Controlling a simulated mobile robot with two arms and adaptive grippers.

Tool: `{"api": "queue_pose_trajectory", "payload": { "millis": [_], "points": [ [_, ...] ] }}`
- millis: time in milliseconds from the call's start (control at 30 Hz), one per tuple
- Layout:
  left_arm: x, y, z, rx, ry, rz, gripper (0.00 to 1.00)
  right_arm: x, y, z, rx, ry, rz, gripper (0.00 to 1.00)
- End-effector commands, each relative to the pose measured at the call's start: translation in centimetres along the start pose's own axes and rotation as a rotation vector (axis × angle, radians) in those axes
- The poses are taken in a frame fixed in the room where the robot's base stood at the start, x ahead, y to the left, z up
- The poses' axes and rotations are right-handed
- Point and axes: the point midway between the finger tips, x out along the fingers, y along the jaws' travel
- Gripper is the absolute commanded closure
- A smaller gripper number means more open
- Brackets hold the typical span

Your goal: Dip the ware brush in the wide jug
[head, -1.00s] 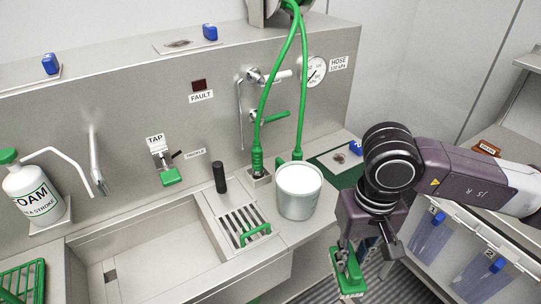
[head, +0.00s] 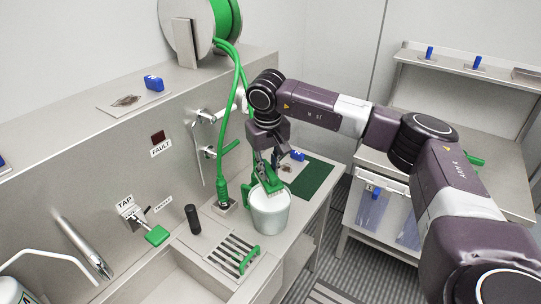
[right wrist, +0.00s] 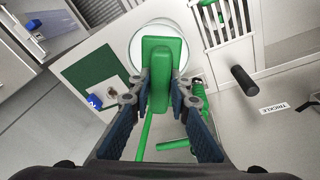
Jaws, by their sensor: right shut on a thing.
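My right gripper (head: 266,165) is shut on a green brush (head: 270,180) with pale bristles. The brush is at the mouth of the white-grey wide jug (head: 270,214), over its back rim as seen in the head view; I cannot tell whether the bristles touch the contents. In the right wrist view the green brush (right wrist: 158,75) sits between the fingertips (right wrist: 160,92) and covers much of the jug's round mouth (right wrist: 138,42). The jug stands upright on the counter. My left gripper is not in view.
A green hose (head: 237,90) hangs behind the jug. A green mat (head: 318,178) and a blue-handled item (head: 297,155) lie behind right.

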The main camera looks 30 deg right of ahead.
Motion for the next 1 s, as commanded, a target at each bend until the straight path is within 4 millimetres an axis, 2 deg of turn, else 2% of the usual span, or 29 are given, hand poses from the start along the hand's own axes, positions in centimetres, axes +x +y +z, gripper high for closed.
{"api": "queue_pose_trajectory", "payload": {
  "millis": [100,200,500,633,1000],
  "points": [
    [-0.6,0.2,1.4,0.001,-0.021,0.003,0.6,-0.2,1.2,-1.0,0.004,0.005,0.011,1.0],
    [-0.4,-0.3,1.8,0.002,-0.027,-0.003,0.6,0.0,1.5,-1.1,0.004,0.007,0.015,1.0],
    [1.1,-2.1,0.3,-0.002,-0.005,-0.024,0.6,1.9,1.3,-0.8,0.005,0.007,0.014,1.0],
    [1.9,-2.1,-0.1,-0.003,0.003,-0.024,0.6,3.1,1.2,-0.5,0.005,0.007,0.015,1.0],
    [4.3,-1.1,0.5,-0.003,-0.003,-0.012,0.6,6.8,0.9,0.1,0.005,0.007,0.014,1.0]
  ]
}}
